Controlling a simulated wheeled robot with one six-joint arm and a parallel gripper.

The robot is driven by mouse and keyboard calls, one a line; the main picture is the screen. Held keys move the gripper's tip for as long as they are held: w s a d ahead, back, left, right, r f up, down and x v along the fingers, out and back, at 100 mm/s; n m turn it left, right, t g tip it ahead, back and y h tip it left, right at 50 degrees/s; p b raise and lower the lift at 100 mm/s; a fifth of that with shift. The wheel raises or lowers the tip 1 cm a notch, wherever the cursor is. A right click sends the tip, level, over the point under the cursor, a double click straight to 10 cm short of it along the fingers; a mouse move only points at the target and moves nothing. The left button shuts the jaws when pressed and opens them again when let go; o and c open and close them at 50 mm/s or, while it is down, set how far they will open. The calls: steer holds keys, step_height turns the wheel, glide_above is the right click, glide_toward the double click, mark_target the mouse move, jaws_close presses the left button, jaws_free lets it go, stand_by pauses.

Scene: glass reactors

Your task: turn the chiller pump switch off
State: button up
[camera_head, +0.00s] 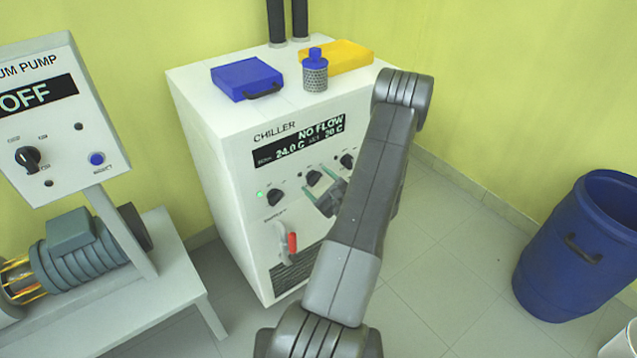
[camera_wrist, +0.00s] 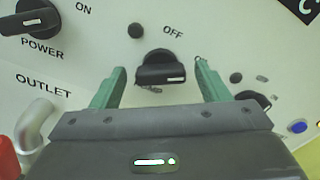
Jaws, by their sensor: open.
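The white chiller (camera_head: 215,150) stands in front of my arm. Its display (camera_head: 300,140) reads "NO FLOW", 24.0 C and 20 C. The middle black knob (camera_head: 314,177) also shows in the wrist view (camera_wrist: 160,68), where its white mark points right; "OFF" is printed at its upper right. My gripper (camera_head: 318,184) is open, with green fingers on either side of this knob in the wrist view (camera_wrist: 160,76). Contact cannot be told.
The POWER knob (camera_wrist: 30,17) is left of the middle knob, another knob (camera_head: 347,161) right. Below is the outlet with a red handle (camera_head: 292,243). A vacuum pump panel (camera_head: 70,140) stands left, a blue drum (camera_head: 575,250) right. Cases and a bottle (camera_head: 315,75) sit on top.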

steer(key=c, duration=1)
steer(key=shift+f+b, duration=0.15)
steer(key=shift+b, duration=0.45)
steer(key=shift+f+n+b, duration=0.2)
steer(key=shift+n+b, duration=0.5)
steer(key=shift+b, duration=0.35)
steer(key=shift+o, duration=0.2)
steer(key=n+b, duration=0.4)
steer(key=b, duration=0.3)
steer(key=shift+f, duration=0.15)
steer(key=n+b, duration=0.5)
steer(key=b, duration=0.5)
steer(key=shift+c, duration=0.2)
steer(key=n+b, duration=0.1)
steer(key=b, duration=0.2)
steer(key=shift+r, duration=0.35)
steer(key=shift+r+n, duration=0.1)
steer(key=shift+n, duration=0.3)
